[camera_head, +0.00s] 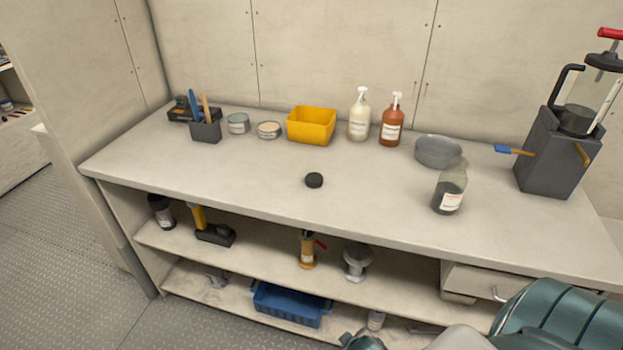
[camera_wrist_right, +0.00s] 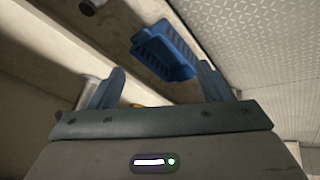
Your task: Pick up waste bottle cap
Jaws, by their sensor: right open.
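A small black round cap (camera_head: 314,180) lies flat on the light workbench top (camera_head: 250,185), near its front middle. A clear bottle with dark contents and a white label (camera_head: 449,190) stands to its right; I cannot see whether it has a cap. My right gripper (camera_wrist_right: 160,85) shows in the right wrist view with its two fingers spread and nothing between them. It is away from the cap, facing the lower shelf area. My left gripper is not in view.
A grey bowl-like object (camera_head: 438,151) and a dark press (camera_head: 560,150) are at right. A blue crate (camera_head: 290,305) sits on the bottom shelf. Bench around the cap is clear.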

